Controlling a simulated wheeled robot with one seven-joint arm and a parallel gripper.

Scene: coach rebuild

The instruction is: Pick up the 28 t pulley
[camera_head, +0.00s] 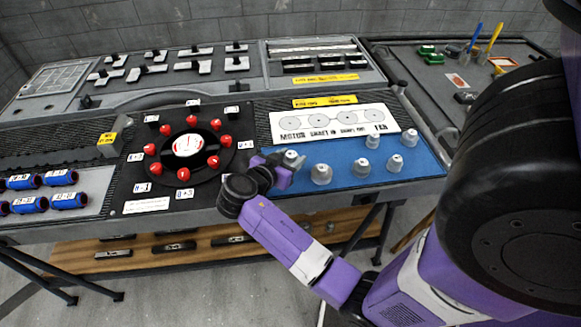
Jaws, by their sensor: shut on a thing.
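Several grey stepped pulleys stand on a blue mat (345,188) at the right of the bench. Tooth counts on them are too small to read, so I cannot tell which is the 28 t one. My gripper (287,168) is at the mat's left end, shut on a grey pulley (293,158) that is partly hidden by the gripper. I cannot tell whether this pulley touches the mat. Other pulleys stand close by to the right: one in front (321,174), two beyond it (361,169) (394,163), and two farther back (372,140) (410,137).
A white printed board (335,122) lies behind the mat. A dark round dial with red knobs (213,162) is to the left. Blue cylinders (62,177) lie at the far left. A side table (435,85) with tools stands at the back right.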

